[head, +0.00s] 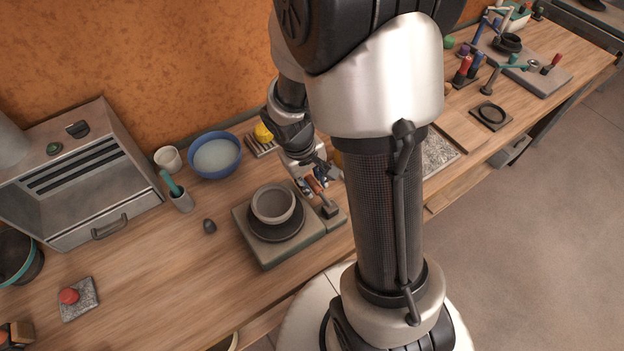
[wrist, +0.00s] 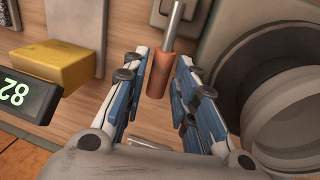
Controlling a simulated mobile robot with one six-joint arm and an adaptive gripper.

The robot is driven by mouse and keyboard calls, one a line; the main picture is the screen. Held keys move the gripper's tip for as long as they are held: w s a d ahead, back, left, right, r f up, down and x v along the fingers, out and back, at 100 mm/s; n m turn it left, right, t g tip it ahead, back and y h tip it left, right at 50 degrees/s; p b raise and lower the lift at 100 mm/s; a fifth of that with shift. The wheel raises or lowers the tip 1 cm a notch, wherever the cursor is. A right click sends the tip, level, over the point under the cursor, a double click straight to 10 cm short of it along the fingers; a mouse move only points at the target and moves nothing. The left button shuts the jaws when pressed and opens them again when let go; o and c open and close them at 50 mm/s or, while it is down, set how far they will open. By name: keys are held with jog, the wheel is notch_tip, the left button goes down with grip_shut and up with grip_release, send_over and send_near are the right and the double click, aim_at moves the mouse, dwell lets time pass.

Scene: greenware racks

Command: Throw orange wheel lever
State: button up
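The orange lever (head: 315,185) rises from a small block on the right side of the grey-green wheel base (head: 267,259). In the wrist view, its orange handle (wrist: 159,76) and metal rod lie between the two blue-padded fingers. My gripper (wrist: 161,66) is open, with a gap on each side of the handle; it also shows over the lever in the head view (head: 307,180). A dark wheel disc (head: 276,234) on the base carries a grey bowl (head: 273,204). The bowl also shows at the right edge of the wrist view (wrist: 285,115).
A blue bowl (head: 215,155), a white cup (head: 168,159) and a yellow sponge-like piece (head: 263,132) stand behind the wheel. A small kiln-like box (head: 80,180) is at left. A red button (head: 69,295) sits front left. My arm hides part of the bench.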

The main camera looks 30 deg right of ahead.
jog(key=shift+c, duration=0.5)
grip_shut()
jog(key=shift+d, duration=0.15)
